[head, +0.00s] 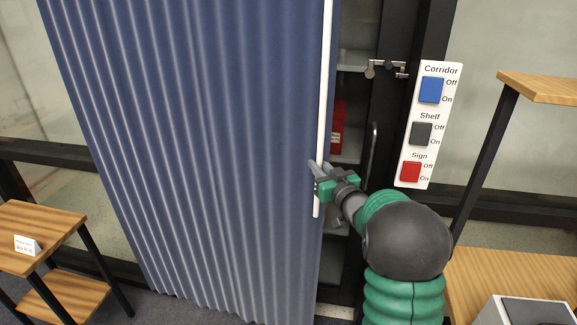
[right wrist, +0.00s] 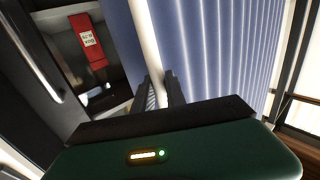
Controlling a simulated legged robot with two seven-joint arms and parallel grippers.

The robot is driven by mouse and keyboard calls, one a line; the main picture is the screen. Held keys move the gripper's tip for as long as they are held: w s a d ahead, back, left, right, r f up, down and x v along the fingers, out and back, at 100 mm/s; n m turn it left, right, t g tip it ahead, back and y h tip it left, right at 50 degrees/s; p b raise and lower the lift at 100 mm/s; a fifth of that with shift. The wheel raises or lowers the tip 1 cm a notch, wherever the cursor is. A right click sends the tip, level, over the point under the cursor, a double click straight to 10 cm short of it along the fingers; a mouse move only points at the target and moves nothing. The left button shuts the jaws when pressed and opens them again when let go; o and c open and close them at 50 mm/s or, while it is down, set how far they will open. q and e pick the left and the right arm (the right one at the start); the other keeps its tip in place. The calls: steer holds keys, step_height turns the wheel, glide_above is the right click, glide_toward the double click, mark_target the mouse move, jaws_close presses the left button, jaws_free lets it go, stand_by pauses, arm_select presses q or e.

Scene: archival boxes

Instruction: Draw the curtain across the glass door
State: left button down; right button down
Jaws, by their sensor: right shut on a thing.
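The blue pleated curtain (head: 200,140) hangs across most of the glass door, from the left to a white vertical rod (head: 325,90) at its right edge. A narrow strip of the door (head: 358,100) shows uncovered to the right of the rod. My right gripper (head: 318,172) is shut on the white rod near its lower end. In the right wrist view the rod (right wrist: 146,40) runs down between the two fingers, with the curtain (right wrist: 215,50) on the right. My left gripper is not in view.
A switch panel (head: 408,155) with blue, black and red rockers is right of the door. A door handle (head: 372,150) and latch (head: 385,68) are near my right arm. Wooden shelves stand right (head: 540,88) and left (head: 40,225). A red item (head: 337,125) shows behind the door.

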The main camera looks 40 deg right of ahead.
steer(key=s+d+p, duration=0.3)
steer(key=s+d, duration=1)
steer(key=s, duration=0.3)
steer(key=shift+s+f, duration=0.15)
steer(key=shift+s, duration=0.25)
steer(key=c, duration=1.7)
jaws_free()
steer(key=o, duration=0.3)
steer(key=shift+s+d, duration=0.15)
steer(key=shift+d, duration=0.1)
steer(key=shift+o, duration=0.2)
steer(key=shift+a, duration=0.1)
